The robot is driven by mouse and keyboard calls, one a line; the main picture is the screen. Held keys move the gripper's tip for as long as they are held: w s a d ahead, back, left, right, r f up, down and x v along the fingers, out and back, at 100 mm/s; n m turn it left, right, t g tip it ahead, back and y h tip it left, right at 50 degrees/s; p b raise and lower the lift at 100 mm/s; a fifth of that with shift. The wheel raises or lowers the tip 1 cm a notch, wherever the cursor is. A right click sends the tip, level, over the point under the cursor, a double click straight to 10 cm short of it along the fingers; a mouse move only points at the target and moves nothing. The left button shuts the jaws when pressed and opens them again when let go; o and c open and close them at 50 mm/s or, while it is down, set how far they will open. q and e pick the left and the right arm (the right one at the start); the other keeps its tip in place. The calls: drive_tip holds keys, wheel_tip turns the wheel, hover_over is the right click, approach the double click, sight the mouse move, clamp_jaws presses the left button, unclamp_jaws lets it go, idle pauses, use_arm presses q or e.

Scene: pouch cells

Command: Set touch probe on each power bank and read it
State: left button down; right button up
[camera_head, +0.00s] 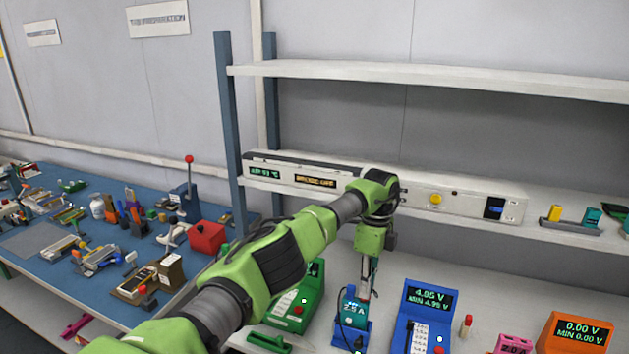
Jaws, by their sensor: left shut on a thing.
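My left arm reaches in from the lower left, and its gripper (369,284) points down over the bench. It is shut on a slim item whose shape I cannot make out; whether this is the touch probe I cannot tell. Directly below is a small blue unit (353,311) with a display that seems to read 2.5 A, standing in a blue holder; contact with it is unclear. A pink unit (513,345) with a small display is at the bottom edge. I cannot tell for sure which units are power banks. My right gripper is out of view.
A blue meter (430,303) reads 4.95 V, MIN 4.95 V. An orange meter (576,334) reads 0.00 V. A green device (300,295) stands partly behind my arm. A long white instrument (460,199) lies on the shelf behind. A cluttered blue table (60,268) is at left.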

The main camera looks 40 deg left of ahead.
use_arm(q)
drive_tip(key=shift+w+r+p, duration=0.15)
drive_tip(key=shift+r+p, duration=0.5)
drive_tip(key=shift+r, duration=0.55)
drive_tip(key=shift+w+r+p, duration=0.15)
drive_tip(key=shift+r+p, duration=0.45)
drive_tip(key=shift+r, duration=0.6)
